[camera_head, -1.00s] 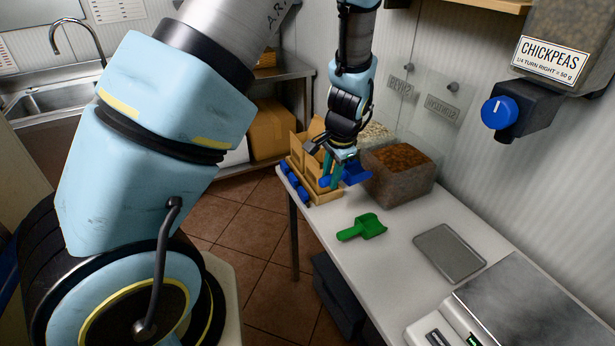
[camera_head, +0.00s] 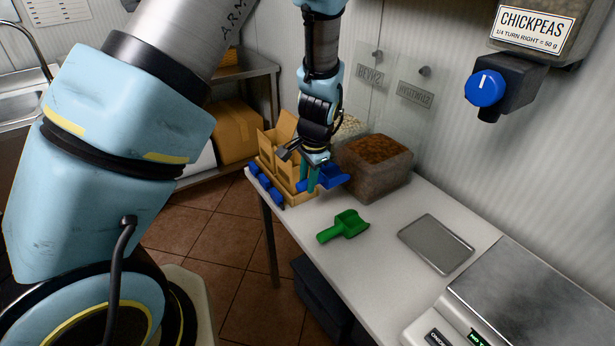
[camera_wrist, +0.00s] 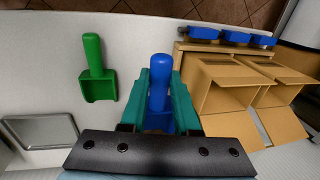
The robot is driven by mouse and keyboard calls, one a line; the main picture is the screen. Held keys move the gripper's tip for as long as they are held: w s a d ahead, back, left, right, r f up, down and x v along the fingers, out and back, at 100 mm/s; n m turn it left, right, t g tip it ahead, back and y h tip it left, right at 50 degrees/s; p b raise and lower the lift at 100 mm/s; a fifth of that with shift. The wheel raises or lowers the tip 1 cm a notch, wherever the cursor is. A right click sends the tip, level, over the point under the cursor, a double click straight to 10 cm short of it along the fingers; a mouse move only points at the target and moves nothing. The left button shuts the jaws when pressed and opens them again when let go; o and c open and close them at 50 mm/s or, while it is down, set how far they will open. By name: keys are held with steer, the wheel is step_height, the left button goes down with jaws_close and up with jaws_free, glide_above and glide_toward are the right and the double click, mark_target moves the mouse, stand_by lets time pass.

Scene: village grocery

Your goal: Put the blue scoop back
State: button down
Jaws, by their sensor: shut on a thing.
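The blue scoop (camera_head: 333,177) is in my gripper (camera_head: 312,178), whose teal fingers are closed around its handle. In the wrist view the blue handle (camera_wrist: 159,72) stands between the two fingers (camera_wrist: 160,95); the scoop's bowl is mostly hidden behind the fingers and the dark bracket. The gripper is over the far end of the white counter, in front of a clear bin of brown goods (camera_head: 378,172) and beside open cardboard boxes (camera_head: 283,148). I cannot tell whether the scoop touches the counter.
A green scoop (camera_head: 343,226) lies on the counter (camera_head: 375,262). A grey metal tray (camera_head: 436,243) and a scale (camera_head: 525,300) are nearer. Several small blue parts (camera_wrist: 235,38) line the boxes' outer edge. A chickpea dispenser (camera_head: 520,75) hangs on the wall. Bare counter surrounds the green scoop.

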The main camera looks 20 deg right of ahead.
steer(key=b+x, duration=0.2)
steer(key=x, duration=0.1)
steer(key=s+b+x, duration=0.1)
steer(key=b+x, duration=0.1)
steer(key=x, duration=0.1)
steer(key=s+b+x, duration=0.1)
steer(key=x, duration=0.2)
steer(key=shift+d+f+b, duration=0.15)
steer(key=shift+f+b, duration=0.15)
steer(key=shift+b, duration=0.1)
steer(key=c, duration=0.6)
jaws_free()
steer(key=shift+o, duration=0.2)
steer(key=shift+r, duration=0.15)
steer(key=b+v, duration=0.2)
steer(key=v, duration=0.8)
steer(key=s+a+r+n, duration=0.1)
steer(key=a+r+n, duration=0.2)
steer(key=a+n, duration=0.4)
steer(key=a+r+n, duration=0.3)
steer(key=a+n, duration=0.4)
steer(key=a, duration=1.6)
steer(key=shift+s+a+r+n+g+h, duration=0.15)
steer(key=shift+s+a+n+g+h, duration=0.15)
steer(key=shift+s+g, duration=0.1)
